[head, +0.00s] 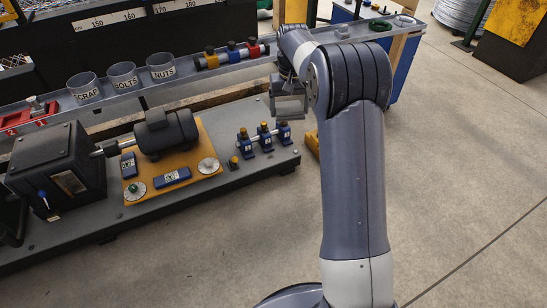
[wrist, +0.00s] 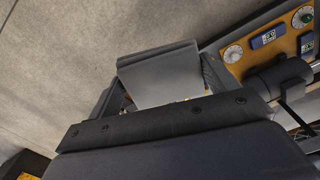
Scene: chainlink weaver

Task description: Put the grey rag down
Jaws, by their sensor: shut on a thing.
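The grey rag (wrist: 165,78) shows in the wrist view as a flat, smooth grey sheet between the two dark fingers of my gripper (wrist: 160,62). My gripper is shut on it. In the head view my gripper (head: 287,88) is past the bend of my arm, near the right end of the grey machine bed, with the rag (head: 290,106) hanging below it. Part of the gripper is hidden by my arm. I cannot tell how far the rag is above the surface under it.
The bed (head: 262,187) carries a dark motor (head: 166,133) on a yellow plate and several blue blocks (head: 264,138). Behind is a shelf with grey cups marked SCRAP (head: 84,88), BOLTS (head: 123,77) and NUTS (head: 161,68). Open concrete floor (head: 450,150) lies at right.

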